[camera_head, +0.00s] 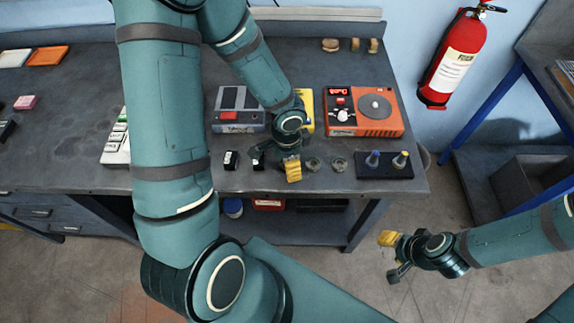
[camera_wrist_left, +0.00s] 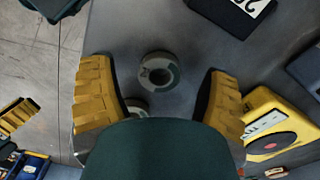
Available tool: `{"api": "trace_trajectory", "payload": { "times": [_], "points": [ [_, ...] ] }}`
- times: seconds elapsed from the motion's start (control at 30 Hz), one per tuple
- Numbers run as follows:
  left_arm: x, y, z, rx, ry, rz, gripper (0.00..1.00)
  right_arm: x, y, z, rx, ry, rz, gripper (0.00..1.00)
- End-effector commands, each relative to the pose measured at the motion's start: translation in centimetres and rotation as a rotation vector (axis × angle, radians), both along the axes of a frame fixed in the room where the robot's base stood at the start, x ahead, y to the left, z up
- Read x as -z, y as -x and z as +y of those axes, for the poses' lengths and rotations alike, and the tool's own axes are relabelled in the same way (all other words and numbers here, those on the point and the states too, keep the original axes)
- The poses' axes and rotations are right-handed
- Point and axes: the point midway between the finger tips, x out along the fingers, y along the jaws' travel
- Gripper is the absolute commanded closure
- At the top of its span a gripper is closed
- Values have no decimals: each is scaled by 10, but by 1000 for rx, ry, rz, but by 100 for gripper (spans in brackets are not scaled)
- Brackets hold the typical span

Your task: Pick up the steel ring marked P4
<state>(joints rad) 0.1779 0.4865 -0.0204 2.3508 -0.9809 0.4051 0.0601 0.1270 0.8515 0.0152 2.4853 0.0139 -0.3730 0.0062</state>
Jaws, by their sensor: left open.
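Two grey steel rings lie on the bench front in the head view, a left ring (camera_head: 312,163) and a right ring (camera_head: 339,163). Their markings are too small to read there. In the left wrist view, one ring (camera_wrist_left: 165,86) lies ahead between my fingers, with dark marks I cannot read clearly. Another ring (camera_wrist_left: 137,103) is partly hidden behind my gripper body. My left gripper (camera_head: 275,162) is open and empty, just left of the rings; its yellow fingers (camera_wrist_left: 162,95) show in the wrist view. My right gripper (camera_head: 391,257) looks open and empty, off the bench's front.
A dark tray (camera_head: 385,174) with two coloured-tip pieces stands right of the rings. Small black blocks (camera_head: 231,160) are to the left. An orange device (camera_head: 375,124), a grey device (camera_head: 230,122) and a yellow device (camera_head: 305,97) stand behind.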

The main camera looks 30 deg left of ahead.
Motion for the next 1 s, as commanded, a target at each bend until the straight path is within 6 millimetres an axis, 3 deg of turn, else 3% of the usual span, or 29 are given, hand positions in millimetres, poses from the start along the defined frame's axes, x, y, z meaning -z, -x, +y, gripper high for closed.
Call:
{"api": "trace_trajectory", "payload": {
  "times": [0.3,0.37,0.53,0.83,1.0],
  "points": [
    [5,0,0,-1,0,-1,24,2,1,0,-2,-1,2,53],
    [5,0,0,-1,0,-1,40,1,1,0,-2,-1,2,53],
    [5,0,0,-1,1,-1,100,2,1,0,-2,-1,1,53],
    [3,0,0,-1,0,-1,100,1,1,0,-2,-1,1,53],
    [-17,-1,0,-3,0,-4,100,-8,-1,0,2,0,-3,53]
  ]
}}
